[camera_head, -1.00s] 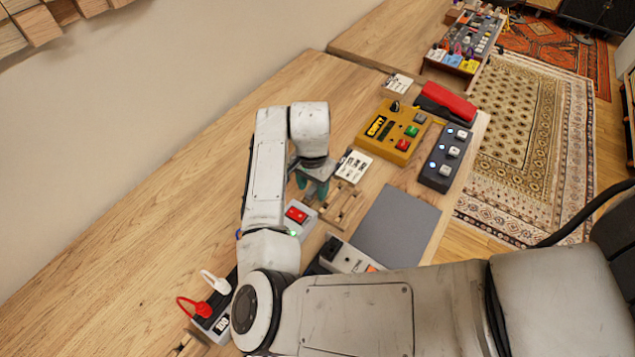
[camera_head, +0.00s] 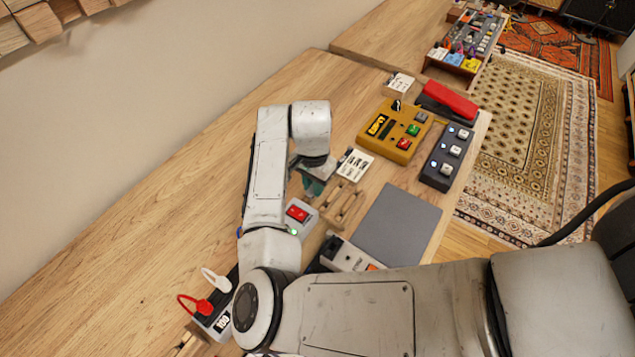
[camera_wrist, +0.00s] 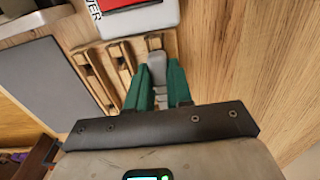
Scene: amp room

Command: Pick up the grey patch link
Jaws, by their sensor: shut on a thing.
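My gripper (camera_wrist: 158,88) has two green fingers and is shut on the grey patch link (camera_wrist: 157,70). The link is a small grey piece between the fingers in the wrist view, with its top end showing past them, at the end of a wooden slotted rack (camera_wrist: 105,75). I cannot tell whether the link is clear of the rack. In the head view my gripper (camera_head: 313,186) is low over the bench, beside the rack (camera_head: 344,205). My arm and the fingers hide the link there.
A grey box with a red switch (camera_head: 298,214) stands close by the gripper. A grey mat (camera_head: 398,224) lies to the right. A yellow box (camera_head: 394,131), a dark box with buttons (camera_head: 446,157) and a white card (camera_head: 355,164) are further back. Bare bench (camera_head: 190,190) lies left.

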